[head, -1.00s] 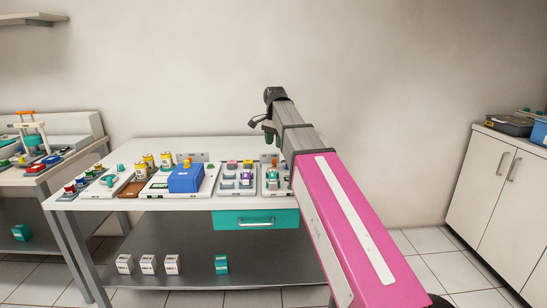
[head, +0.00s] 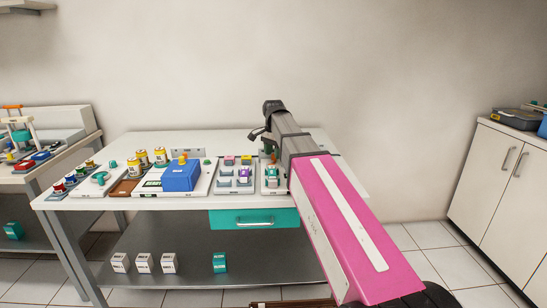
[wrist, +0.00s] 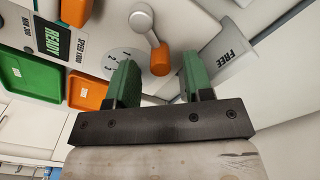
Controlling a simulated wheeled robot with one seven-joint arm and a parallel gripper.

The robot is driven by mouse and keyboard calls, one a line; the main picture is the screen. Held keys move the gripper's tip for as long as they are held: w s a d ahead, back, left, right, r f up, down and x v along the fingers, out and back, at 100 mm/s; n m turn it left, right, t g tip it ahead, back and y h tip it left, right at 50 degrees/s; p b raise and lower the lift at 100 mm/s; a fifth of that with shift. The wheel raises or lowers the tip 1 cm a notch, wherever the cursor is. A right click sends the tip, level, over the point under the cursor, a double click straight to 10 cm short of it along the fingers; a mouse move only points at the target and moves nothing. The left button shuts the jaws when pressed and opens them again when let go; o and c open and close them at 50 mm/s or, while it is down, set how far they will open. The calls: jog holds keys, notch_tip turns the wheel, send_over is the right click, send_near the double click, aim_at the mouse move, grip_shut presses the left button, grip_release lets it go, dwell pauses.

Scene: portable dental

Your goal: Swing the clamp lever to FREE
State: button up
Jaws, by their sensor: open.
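In the wrist view the clamp lever has a pale round hub (wrist: 141,18), a thin arm and an orange tip (wrist: 160,59). The tip lies between the green fingers of my gripper (wrist: 160,66) in the picture; I see no contact, and the depth between them is unclear. The fingers are apart. The word FREE (wrist: 231,54) is on a grey plate right of the lever. A round plate marked with numbers (wrist: 124,62) is left of the tip. In the head view my gripper (head: 269,143) hangs over the right part of the bench, partly hidden, and the lever cannot be made out.
The white bench (head: 150,222) carries a blue box (head: 182,177), yellow jars (head: 152,156) and small panels. A teal drawer (head: 253,218) is below its top.

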jog(key=shift+f, duration=1.05)
grip_shut()
